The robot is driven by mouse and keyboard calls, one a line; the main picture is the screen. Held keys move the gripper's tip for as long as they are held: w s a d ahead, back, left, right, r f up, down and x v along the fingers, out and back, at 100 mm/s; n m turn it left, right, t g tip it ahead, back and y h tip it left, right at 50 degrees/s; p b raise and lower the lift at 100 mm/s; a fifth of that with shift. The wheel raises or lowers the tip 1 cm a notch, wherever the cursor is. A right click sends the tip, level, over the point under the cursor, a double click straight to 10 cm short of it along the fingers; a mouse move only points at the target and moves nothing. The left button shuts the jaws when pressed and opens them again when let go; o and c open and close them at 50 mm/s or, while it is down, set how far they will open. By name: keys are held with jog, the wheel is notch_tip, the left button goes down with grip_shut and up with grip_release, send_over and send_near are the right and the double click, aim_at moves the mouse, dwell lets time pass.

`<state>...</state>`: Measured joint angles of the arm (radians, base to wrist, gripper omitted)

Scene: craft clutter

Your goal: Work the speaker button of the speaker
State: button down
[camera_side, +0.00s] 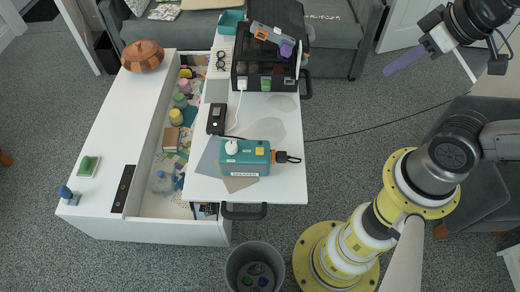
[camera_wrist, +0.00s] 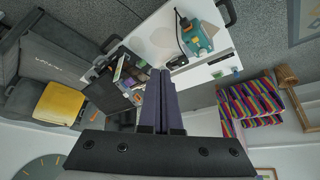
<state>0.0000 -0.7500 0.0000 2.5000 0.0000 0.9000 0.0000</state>
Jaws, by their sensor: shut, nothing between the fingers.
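The speaker (camera_side: 244,160) is a teal box with a label on its front edge, lying on the white worktop. A white round knob (camera_side: 231,147) and a yellow square button (camera_side: 260,151) stand on its top; I cannot tell which is the speaker button. The speaker also shows in the wrist view (camera_wrist: 198,38), near the top. My gripper (camera_side: 387,73) is at the upper right of the side view, raised and well apart from the speaker. Its long purple fingers are together and empty; they show in the wrist view (camera_wrist: 160,74) too.
A dark device (camera_side: 216,119) lies behind the speaker. A black open box (camera_side: 262,75) with items on top stands at the back. An open drawer (camera_side: 150,203) of clutter is at left. A grey bin (camera_side: 254,254) stands in front. Space between gripper and worktop is clear.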

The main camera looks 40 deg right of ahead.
dwell(0.4)
jog(key=w+a+r+m+t+y, duration=0.1)
jog(key=w+a+m+t, duration=0.15)
jog(key=w, duration=0.75)
jog(key=w+a+r+m+t, duration=0.1)
jog(key=w+a+m+t, duration=0.2)
jog(key=w, duration=0.7)
jog(key=g+y, duration=0.2)
jog(key=g, duration=0.1)
send_over(263, 153)
notch_tip(263, 153, down, 24)
jog(key=shift+n+t, duration=0.25)
jog(key=shift+n, duration=0.1)
jog(key=shift+f, duration=4.4)
